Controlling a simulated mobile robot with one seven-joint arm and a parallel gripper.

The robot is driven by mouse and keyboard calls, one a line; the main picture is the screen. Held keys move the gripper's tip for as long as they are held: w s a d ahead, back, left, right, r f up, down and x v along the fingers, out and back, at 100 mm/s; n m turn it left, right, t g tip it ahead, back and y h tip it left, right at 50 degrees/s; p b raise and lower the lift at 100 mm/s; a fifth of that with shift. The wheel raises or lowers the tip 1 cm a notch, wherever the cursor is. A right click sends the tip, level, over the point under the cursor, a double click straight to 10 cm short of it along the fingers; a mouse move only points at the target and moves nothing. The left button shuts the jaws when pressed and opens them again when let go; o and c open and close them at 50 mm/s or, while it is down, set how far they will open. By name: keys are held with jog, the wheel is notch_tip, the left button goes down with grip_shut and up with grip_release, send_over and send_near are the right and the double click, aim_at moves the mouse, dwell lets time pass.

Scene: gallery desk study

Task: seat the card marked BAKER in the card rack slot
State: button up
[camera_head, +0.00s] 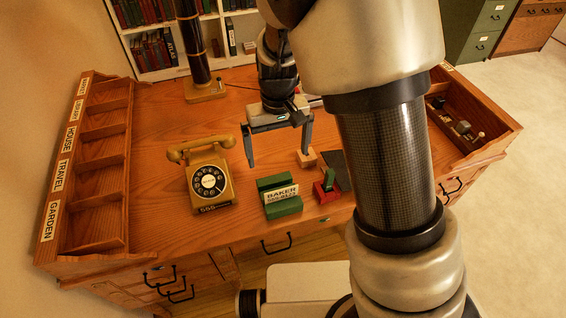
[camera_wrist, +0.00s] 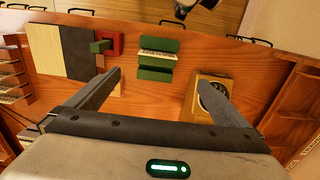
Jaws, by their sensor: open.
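The white card marked BAKER (camera_head: 281,195) stands in the slot of the green card rack (camera_head: 284,208), between its two green bars. In the wrist view the card (camera_wrist: 157,55) shows as a pale strip across the green rack (camera_wrist: 155,75). My gripper (camera_head: 278,158) is open and empty, above the desk and behind the rack. In the wrist view its fingers (camera_wrist: 159,78) are spread wide, with the rack seen between and beyond their tips. They do not touch the card. How deep the card sits is hidden by the front bar.
A yellow telephone (camera_head: 208,183) stands left of the rack. A red stand with a green part (camera_head: 327,188), a dark mat (camera_head: 337,170) and a small wooden block (camera_head: 306,158) lie to the right. Labelled compartments (camera_head: 100,165) line the left edge. The desk (camera_head: 160,140) is bare between.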

send_near(281, 191)
notch_tip(281, 191, down, 5)
jog(key=shift+w+f, duration=0.15)
jog(key=shift+f, duration=2.75)
jog(key=shift+c, duration=0.4)
jog(key=c, duration=0.9)
